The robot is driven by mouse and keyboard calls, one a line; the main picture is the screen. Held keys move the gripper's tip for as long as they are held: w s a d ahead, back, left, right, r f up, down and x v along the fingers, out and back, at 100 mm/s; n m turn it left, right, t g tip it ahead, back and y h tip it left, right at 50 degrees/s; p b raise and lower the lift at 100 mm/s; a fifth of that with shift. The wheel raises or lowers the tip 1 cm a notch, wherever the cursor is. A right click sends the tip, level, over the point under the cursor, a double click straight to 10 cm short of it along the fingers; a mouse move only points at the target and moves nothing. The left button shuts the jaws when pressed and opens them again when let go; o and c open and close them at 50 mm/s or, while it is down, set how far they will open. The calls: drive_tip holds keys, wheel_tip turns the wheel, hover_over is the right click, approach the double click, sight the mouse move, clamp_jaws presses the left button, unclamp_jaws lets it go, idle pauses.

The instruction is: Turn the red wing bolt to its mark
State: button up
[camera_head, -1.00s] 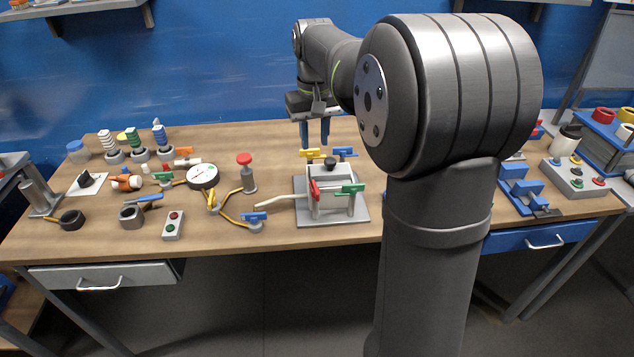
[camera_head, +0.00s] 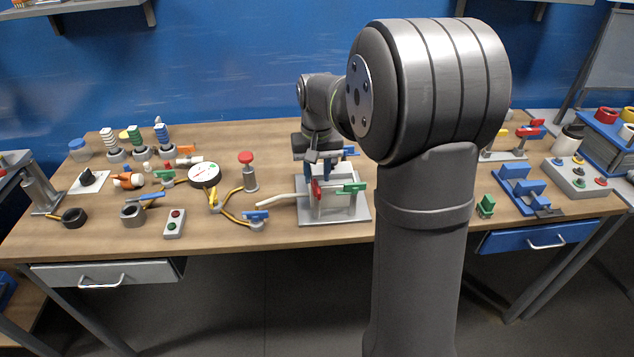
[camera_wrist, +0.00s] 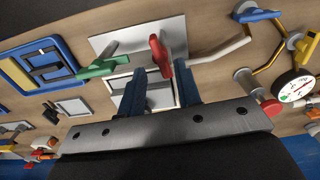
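The red wing bolt (camera_head: 316,190) is at the front left corner of a grey-and-white cell frame on a plate (camera_head: 345,213). In the wrist view the red wing bolt (camera_wrist: 160,56) lies in line with the gap between my fingertips. My gripper (camera_head: 320,171) is over the cell, just behind and above the red bolt. Its two blue fingers are apart and empty in the wrist view (camera_wrist: 158,74). I see no contact with the bolt. A green wing bolt (camera_head: 352,188) is at the front right and a blue one (camera_head: 349,151) behind. The bolt's mark cannot be made out.
A pale bent tube (camera_head: 277,199) leaves the cell's left side. A red-topped post (camera_head: 247,172), a gauge (camera_head: 205,175) and a blue-handled valve (camera_head: 255,215) stand to the left. A small green block (camera_head: 486,206) and blue fixture (camera_head: 522,188) are to the right.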

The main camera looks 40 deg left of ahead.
sight(317, 185)
drive_tip(key=shift+f, duration=1.75)
clamp_jaws()
drive_tip(key=shift+m, duration=0.4)
unclamp_jaws()
drive_tip(key=shift+r, duration=0.15)
